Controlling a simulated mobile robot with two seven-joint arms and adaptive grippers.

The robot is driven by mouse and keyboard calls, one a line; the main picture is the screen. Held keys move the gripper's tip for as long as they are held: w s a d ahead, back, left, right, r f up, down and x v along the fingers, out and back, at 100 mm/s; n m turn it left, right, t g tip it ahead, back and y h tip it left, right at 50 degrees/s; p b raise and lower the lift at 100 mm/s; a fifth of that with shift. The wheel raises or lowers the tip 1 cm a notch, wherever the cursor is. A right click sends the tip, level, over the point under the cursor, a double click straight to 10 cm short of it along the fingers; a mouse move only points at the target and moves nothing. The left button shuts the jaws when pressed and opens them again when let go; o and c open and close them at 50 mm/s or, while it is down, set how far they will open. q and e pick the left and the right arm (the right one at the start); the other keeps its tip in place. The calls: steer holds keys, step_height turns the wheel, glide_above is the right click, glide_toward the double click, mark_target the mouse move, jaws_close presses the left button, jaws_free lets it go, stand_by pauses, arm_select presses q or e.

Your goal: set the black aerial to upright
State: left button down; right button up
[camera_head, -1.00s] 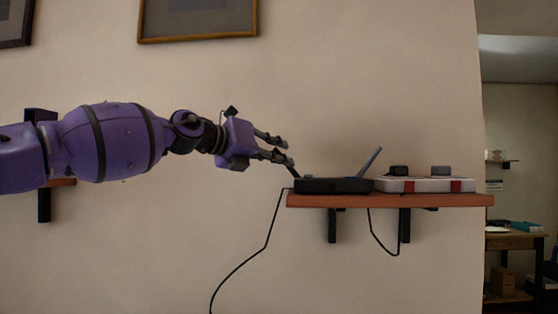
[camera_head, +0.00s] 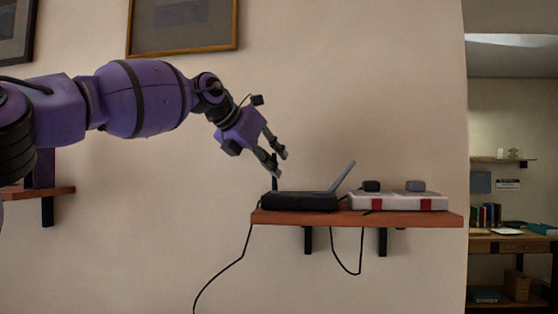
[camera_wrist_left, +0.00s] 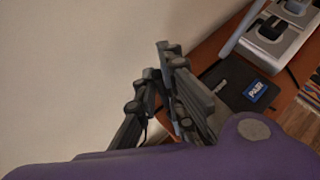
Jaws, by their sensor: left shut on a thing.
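The black router (camera_head: 300,202) sits on the left part of a red-brown wall shelf (camera_head: 350,219). Its black aerial (camera_head: 275,185) rises at the router's left end and looks about upright. Its upper part is hidden by my left gripper (camera_head: 279,164), which reaches down from the upper left and is shut on it. In the left wrist view the fingers (camera_wrist_left: 165,75) are close together beside the router (camera_wrist_left: 238,86), and the aerial cannot be made out clearly. A blue-grey aerial (camera_head: 342,177) leans to the right at the router's other end. My right gripper is not in view.
A black cable (camera_head: 226,271) hangs below the shelf. The wall is close behind. Framed pictures (camera_head: 183,25) hang above. A doorway with a desk lies at right.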

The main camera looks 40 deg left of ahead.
arm_select(q)
steer(key=shift+w+d+f, duration=0.1)
steer(key=shift+d+f, duration=0.05)
steer(key=shift+f, duration=0.1)
steer(key=shift+g, duration=0.3)
steer(key=c, duration=1.8)
jaws_free()
steer(key=shift+w, duration=0.15)
steer(key=shift+s+r, duration=0.4)
steer(key=shift+r, duration=0.1)
steer(key=v, duration=1.1)
steer(key=shift+s+d+f, duration=0.1)
steer(key=shift+d+f, duration=0.1)
steer(key=shift+d, duration=0.05)
